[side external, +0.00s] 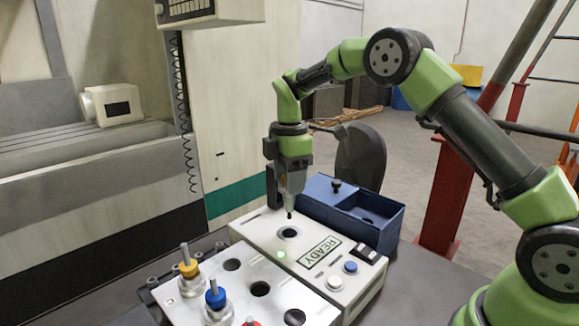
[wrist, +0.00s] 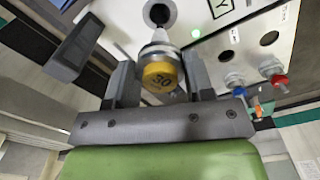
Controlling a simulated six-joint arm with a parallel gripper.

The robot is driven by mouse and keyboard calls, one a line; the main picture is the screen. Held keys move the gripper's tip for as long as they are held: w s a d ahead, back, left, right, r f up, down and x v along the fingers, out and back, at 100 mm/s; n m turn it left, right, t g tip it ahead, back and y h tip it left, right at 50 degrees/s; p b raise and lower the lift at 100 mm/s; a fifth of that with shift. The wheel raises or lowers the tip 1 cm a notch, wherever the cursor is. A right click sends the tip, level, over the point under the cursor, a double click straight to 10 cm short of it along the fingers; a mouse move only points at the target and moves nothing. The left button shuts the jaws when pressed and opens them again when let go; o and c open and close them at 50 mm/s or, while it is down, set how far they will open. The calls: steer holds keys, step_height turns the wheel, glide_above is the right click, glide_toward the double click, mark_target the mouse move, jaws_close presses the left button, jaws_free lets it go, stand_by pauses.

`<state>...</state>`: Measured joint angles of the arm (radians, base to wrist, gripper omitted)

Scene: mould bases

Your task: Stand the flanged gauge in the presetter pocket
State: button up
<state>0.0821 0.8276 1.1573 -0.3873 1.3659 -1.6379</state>
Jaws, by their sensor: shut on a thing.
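My gripper (side external: 289,190) points down over the white presetter (side external: 348,291). Its jaws are shut on the flanged gauge (wrist: 160,66), seen between the two fingers in the wrist view. The pocket also shows beyond the gauge in the wrist view (wrist: 160,12). The fingers hide much of the gauge in the side view.
A pale rack plate (side external: 180,309) with dark holes stands in front, holding yellow (side external: 188,266), blue (side external: 215,298) and red (side external: 251,322) collared tools. A blue box (side external: 385,239) with a knobbed lid stands behind the presetter. A green light (side external: 281,255) glows by the pocket.

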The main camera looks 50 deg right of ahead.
mark_target(289, 210)
steer(key=shift+f, duration=5.1)
steer(key=o, duration=1.3)
steer(key=shift+c, duration=0.2)
step_height(289, 210, up, 10)
steer(key=shift+f, duration=0.1)
